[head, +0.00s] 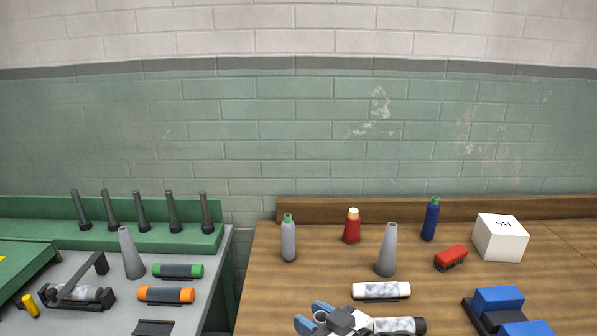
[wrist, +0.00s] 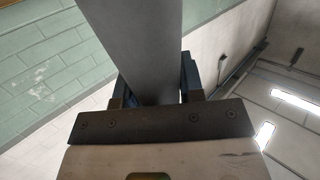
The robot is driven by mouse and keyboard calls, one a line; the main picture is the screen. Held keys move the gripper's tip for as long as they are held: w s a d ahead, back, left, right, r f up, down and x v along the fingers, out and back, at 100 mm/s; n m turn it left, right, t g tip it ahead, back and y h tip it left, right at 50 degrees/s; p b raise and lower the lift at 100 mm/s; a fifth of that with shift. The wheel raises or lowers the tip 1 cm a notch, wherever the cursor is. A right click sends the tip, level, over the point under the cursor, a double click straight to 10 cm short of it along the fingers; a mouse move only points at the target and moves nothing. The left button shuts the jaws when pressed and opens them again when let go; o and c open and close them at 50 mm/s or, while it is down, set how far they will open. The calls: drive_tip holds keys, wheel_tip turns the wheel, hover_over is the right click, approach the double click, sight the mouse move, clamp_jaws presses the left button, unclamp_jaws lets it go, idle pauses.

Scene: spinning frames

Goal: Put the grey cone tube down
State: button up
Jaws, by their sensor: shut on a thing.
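My gripper (head: 316,318) is at the bottom middle of the head view, over the front part of the wooden table. Its blue fingers are shut on a grey cone tube (wrist: 135,45), which runs up between them in the wrist view. In the head view only a small round end of this tube (head: 320,316) seems to show between the fingers; its other end is hidden. Another grey cone tube (head: 387,250) stands upright on the wooden table, and one more (head: 130,253) stands on the grey table at left.
On the wooden table (head: 300,285) are a grey bottle (head: 289,240), red bottle (head: 352,227), blue bottle (head: 431,220), brush (head: 451,258), white box (head: 500,238), white rolls (head: 381,291) and blue blocks (head: 498,300). Pegs (head: 142,212) and green (head: 178,270) and orange (head: 166,294) rolls are left.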

drive_tip(key=w+d+r+m+t+h, duration=0.2)
drive_tip(key=w+d+m+h, duration=0.3)
drive_tip(key=w+d, duration=0.9)
drive_tip(key=w+d+r+m+t+h, duration=0.2)
drive_tip(key=w+d+r+m+h, duration=0.3)
drive_tip(key=w+d, duration=0.95)
drive_tip(key=d+f+m+g+h, duration=0.1)
drive_tip(key=d+f+m+h, duration=0.1)
drive_tip(key=d, duration=1.2)
drive_tip(key=d+f+m+g+h, duration=0.1)
drive_tip(key=d+h, duration=0.4)
drive_tip(key=d, duration=0.9)
drive_tip(key=d+f+m+g+h, duration=0.1)
drive_tip(key=d+f+m+h, duration=0.2)
drive_tip(key=d, duration=1.2)
drive_tip(key=shift+s+f+m+h, duration=0.3)
drive_tip(key=shift+f+h, duration=0.2)
drive_tip(key=shift+h, duration=0.2)
